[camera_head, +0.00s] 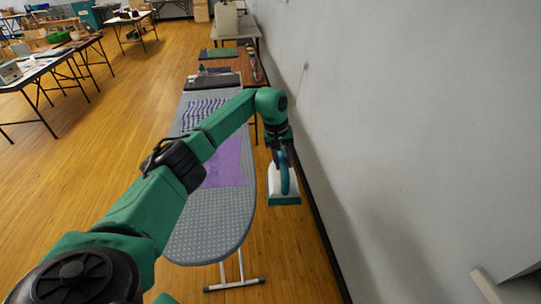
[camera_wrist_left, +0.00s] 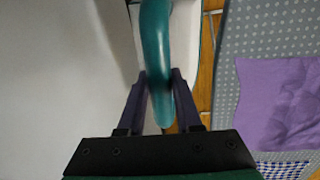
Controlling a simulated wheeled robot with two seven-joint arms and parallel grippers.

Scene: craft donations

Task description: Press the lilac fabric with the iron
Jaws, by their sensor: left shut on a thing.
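The lilac fabric (camera_head: 227,165) lies on the grey dotted ironing board (camera_head: 212,227), partly hidden behind my left arm. It also shows in the left wrist view (camera_wrist_left: 278,105). The iron (camera_head: 285,197) is white and teal, with a teal handle. My left gripper (camera_head: 281,158) is shut on the iron's handle and holds it off the board's right edge, over the floor, apart from the fabric. In the left wrist view the gripper's fingers (camera_wrist_left: 159,85) lie on both sides of the teal handle (camera_wrist_left: 155,45). My right gripper is not in view.
A blue-and-white patterned cloth (camera_head: 204,113) lies farther along the board. A wall (camera_head: 380,130) runs close along the right. Tables with items stand beyond the board and at the far left. The wooden floor (camera_head: 120,130) left of the board is clear.

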